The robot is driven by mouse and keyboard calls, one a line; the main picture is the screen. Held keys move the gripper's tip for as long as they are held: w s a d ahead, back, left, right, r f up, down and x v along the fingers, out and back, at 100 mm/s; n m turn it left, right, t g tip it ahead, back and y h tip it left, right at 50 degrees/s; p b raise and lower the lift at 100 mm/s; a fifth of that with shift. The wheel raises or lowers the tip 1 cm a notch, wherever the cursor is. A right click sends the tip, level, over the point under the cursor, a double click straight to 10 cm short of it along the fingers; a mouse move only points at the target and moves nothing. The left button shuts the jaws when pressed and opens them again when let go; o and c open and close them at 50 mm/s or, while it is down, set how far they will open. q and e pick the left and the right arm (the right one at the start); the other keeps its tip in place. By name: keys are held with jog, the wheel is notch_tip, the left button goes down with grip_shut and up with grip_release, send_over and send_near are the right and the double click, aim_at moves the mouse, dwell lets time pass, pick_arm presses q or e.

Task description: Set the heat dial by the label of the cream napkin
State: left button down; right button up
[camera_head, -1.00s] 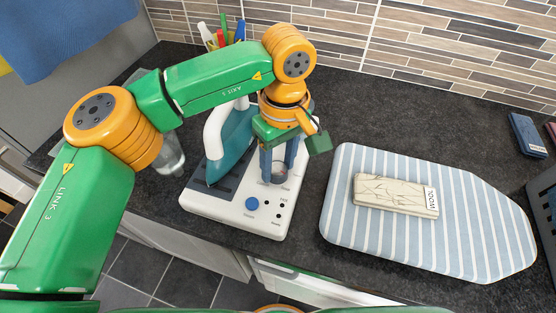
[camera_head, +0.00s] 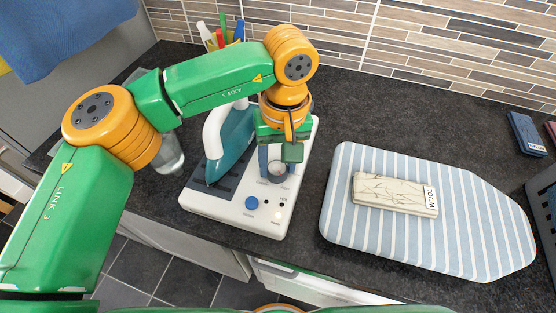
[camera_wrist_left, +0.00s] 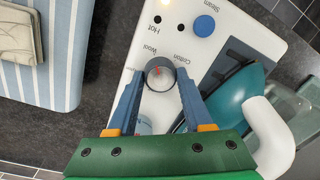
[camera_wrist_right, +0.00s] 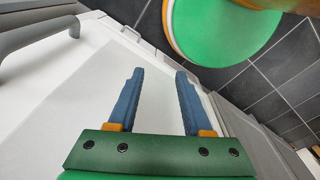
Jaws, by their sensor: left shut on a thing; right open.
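The cream napkin (camera_head: 390,194), with dark line marks, lies folded on the striped ironing board; its white label (camera_head: 431,201) reads WOOL. The iron station (camera_head: 235,214) is a white base with a blue steam button (camera_head: 251,203). My left gripper (camera_head: 274,163) points down, shut on the heat dial (camera_wrist_left: 160,73). In the left wrist view the dial is a grey ring with a red mark between the blue fingers. Wool and Cotton are printed beside it; exactly where the mark points is hard to tell. My right gripper (camera_wrist_right: 153,85) is open and empty.
The teal and white iron (camera_head: 232,135) rests on the station left of my gripper. A glass jar (camera_head: 168,155) stands further left, a pen holder behind. The striped board (camera_head: 470,235) fills the right. A pale light (camera_head: 277,215) glows on the station.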

aim_at(280, 167)
pick_arm(q)
jog(key=shift+r, duration=0.1)
jog(key=shift+c, duration=1.5)
grip_release()
jog(key=r, duration=0.7)
jog(key=shift+d, duration=0.2)
jog(key=shift+w, duration=0.1)
